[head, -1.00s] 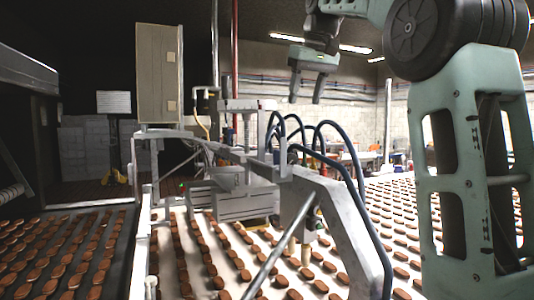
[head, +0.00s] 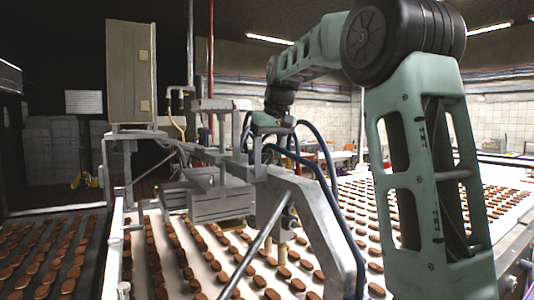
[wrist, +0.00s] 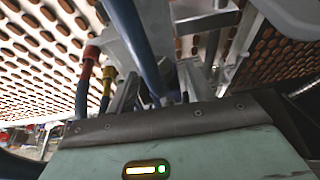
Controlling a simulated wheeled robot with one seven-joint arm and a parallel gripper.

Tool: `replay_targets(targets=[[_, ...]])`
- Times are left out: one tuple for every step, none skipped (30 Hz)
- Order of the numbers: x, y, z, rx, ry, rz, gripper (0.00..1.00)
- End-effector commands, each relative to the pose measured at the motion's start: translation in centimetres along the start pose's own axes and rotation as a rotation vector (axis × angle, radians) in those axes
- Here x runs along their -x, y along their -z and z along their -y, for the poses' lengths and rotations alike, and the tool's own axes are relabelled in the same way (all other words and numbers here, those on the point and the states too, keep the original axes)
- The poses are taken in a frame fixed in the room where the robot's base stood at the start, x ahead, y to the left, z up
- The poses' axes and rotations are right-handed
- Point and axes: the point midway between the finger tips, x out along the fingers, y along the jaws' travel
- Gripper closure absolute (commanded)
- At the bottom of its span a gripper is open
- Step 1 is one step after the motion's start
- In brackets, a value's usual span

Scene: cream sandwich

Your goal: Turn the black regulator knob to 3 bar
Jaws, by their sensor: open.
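My gripper (head: 271,145) is low over the grey machine frame (head: 318,215) in the head view, among dark blue hoses. In the wrist view my gripper (wrist: 157,92) is open, its two fingers reaching down on either side of a dark, rounded part. A dark blue hose runs across the space in front of the fingers. I cannot make out the black regulator knob or its gauge clearly in either view. It may be the dark part between the fingers, but shadow and the hose hide it. I cannot tell whether the fingers touch anything.
A hose with a red fitting (wrist: 91,55) and one with a yellow fitting (wrist: 108,78) stand close left of my fingers. A beige cabinet (head: 130,72) stands behind the frame. Rows of brown biscuits lie on the white conveyor (head: 205,268) below. Free room is above the hoses.

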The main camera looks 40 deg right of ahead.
Motion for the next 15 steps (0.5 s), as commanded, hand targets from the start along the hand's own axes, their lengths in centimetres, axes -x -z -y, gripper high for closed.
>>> replay_targets(targets=[[-0.42, 0.0, 0.0, 0.0, 0.0, 0.001, 0.48], [-0.62, -0.01, 0.0, 0.0, 0.0, 0.001, 0.48], [-0.85, -0.01, 0.0, 0.0, 0.0, 0.0, 0.48], [-0.98, -0.01, 0.0, 0.0, 0.0, 0.0, 0.48], [-1.09, -0.01, 0.0, 0.0, 0.0, -0.001, 0.48], [-1.18, -0.01, -0.01, 0.0, 0.0, -0.001, 0.48], [-1.22, -0.01, -0.01, 0.0, 0.0, -0.001, 0.48], [-1.24, -0.01, 0.0, 0.0, 0.0, -0.001, 0.48], [-1.25, -0.01, -0.01, 0.0, 0.0, -0.001, 0.48], [-1.24, -0.01, -0.01, 0.0, 0.0, -0.001, 0.48], [-1.24, -0.01, 0.0, 0.0, 0.0, -0.001, 0.48], [-1.24, -0.01, 0.0, 0.0, 0.0, -0.001, 0.48], [-1.23, -0.01, -0.01, 0.0, 0.0, -0.001, 0.48], [-1.23, -0.01, -0.01, 0.0, 0.0, -0.001, 0.53], [-1.23, -0.01, 0.0, 0.0, 0.0, -0.001, 0.64]])
